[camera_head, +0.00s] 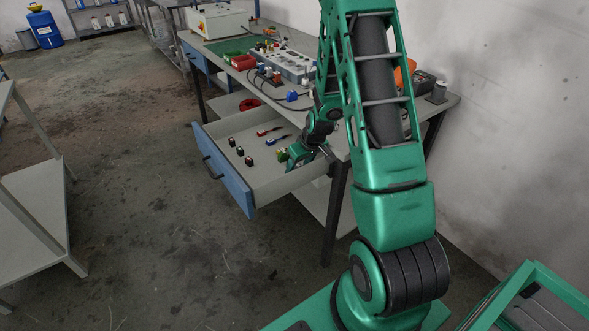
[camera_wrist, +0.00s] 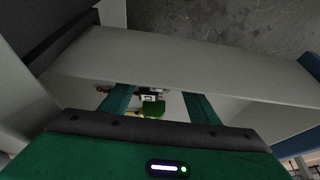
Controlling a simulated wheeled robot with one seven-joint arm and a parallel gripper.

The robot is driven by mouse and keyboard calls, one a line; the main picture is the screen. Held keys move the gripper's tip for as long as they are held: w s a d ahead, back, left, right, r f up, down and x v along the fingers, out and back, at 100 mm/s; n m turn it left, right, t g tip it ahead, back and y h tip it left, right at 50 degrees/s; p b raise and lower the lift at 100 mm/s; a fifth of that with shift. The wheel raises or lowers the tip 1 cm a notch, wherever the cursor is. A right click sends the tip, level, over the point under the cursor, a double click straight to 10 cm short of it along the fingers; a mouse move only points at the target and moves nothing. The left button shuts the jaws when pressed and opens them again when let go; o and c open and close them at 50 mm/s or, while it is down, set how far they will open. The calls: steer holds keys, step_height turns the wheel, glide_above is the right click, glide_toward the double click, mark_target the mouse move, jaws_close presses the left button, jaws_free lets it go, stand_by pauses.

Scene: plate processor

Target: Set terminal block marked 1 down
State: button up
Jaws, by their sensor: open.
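My gripper (camera_head: 294,158) is inside the open drawer (camera_head: 262,186), at its right end near the wall. In the wrist view its two green fingers (camera_wrist: 158,98) are apart. A small green block with some yellow (camera_wrist: 153,109) shows between the fingers, with a white and black part beside it. In the head view a yellow-green block (camera_head: 282,155) sits at the gripper's left side on the drawer floor. I cannot read a 1 on it, so I cannot tell if it is the terminal block. Whether the fingers touch it is unclear.
Several small dark and red blocks (camera_head: 240,151) stand in the drawer's left part. A blue-handled tool (camera_head: 277,139) and a red one (camera_head: 268,131) lie behind. Drawer walls surround the gripper closely. The workbench top (camera_head: 330,134) with cables and devices lies above.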

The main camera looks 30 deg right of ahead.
steer(key=v, duration=1.2)
steer(key=s+a+r+m+g, duration=0.1)
steer(key=s+r, duration=0.4)
steer(key=s, duration=0.5)
steer(key=s+a+r+m+g, duration=0.2)
steer(key=s+r, duration=0.3)
steer(key=s, duration=0.5)
steer(key=s+a+r+m+g, duration=0.1)
steer(key=s+a+r+m, duration=0.2)
steer(key=s, duration=0.8)
steer(key=shift+r+m, duration=0.4)
steer(key=shift+r, duration=0.5)
steer(key=shift+d, duration=0.1)
steer(key=shift+w+f+g, duration=0.25)
steer(key=shift+w+g, duration=0.05)
steer(key=shift+w, duration=0.35)
